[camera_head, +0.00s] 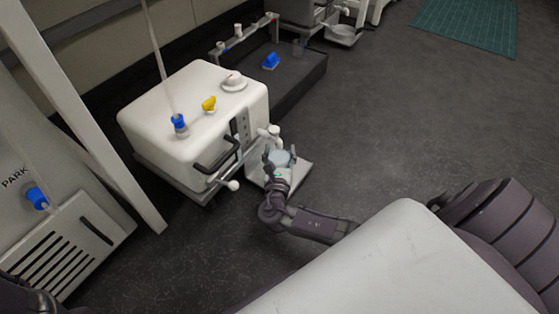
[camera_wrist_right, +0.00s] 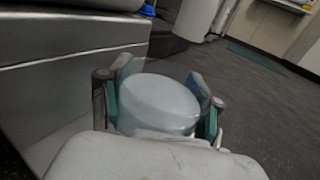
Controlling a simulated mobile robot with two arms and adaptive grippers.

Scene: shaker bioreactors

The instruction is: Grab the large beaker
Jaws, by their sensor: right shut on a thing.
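The large beaker (camera_head: 281,158) is a pale, translucent round vessel. It is upright at the light platform (camera_head: 301,179) in front of the white machine. My right gripper (camera_head: 279,160) has its fingers on both sides of the beaker and is shut on it. In the right wrist view the beaker (camera_wrist_right: 160,104) fills the space between the two teal-padded fingers (camera_wrist_right: 162,90). The beaker's lower part is hidden by my gripper, so I cannot tell whether it touches the platform. My left gripper is not in view.
The white machine (camera_head: 185,110), with a black handle (camera_head: 216,157) and a white knob, stands close to the left of the gripper. A dark bench (camera_head: 290,85) with a blue item (camera_head: 271,61) lies behind. Open floor (camera_head: 400,110) extends to the right.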

